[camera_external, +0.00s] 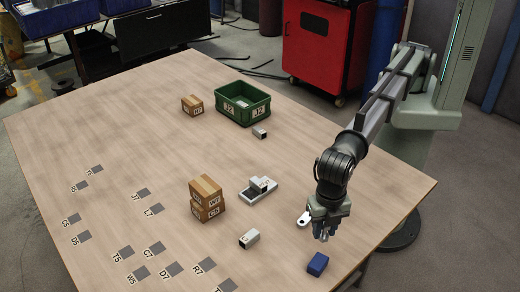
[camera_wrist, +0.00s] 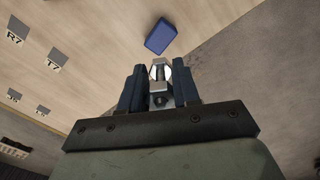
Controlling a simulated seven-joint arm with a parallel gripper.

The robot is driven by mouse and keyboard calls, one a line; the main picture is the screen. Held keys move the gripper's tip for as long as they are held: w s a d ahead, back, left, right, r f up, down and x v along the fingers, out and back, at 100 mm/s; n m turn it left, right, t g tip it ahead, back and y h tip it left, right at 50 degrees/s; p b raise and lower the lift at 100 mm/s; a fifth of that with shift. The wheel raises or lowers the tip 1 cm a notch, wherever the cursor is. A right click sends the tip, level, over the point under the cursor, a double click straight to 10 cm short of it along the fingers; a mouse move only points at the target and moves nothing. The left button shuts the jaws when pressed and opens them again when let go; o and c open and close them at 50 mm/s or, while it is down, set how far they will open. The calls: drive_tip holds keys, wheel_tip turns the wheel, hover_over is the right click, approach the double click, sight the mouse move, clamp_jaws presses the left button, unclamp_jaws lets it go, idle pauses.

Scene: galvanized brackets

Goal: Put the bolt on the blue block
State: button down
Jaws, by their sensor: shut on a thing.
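The blue block (camera_external: 317,263) lies on the table near its front right edge. It also shows in the wrist view (camera_wrist: 160,37), ahead of my fingertips and apart from them. My gripper (camera_external: 322,234) is above the table just behind the block, pointing down. In the wrist view my gripper (camera_wrist: 159,75) is shut on a shiny metal piece, which looks like the bolt (camera_wrist: 160,73). A pale rounded end with a hole (camera_external: 304,220) sticks out to the left of my fingers in the external view. The rest of the held piece is hidden by the fingers.
Metal parts stand on the table: a square tube (camera_external: 249,239), a bracket (camera_external: 260,189) and a small tube (camera_external: 260,133). Labelled dark squares mark the left side.

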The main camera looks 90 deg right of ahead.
drive_tip(key=shift+f, duration=4.95)
drive_tip(key=shift+f, duration=0.1)
drive_tip(key=c, duration=0.8)
unclamp_jaws()
wheel_tip(320, 180, up, 12)
drive_tip(key=shift+r, duration=0.1)
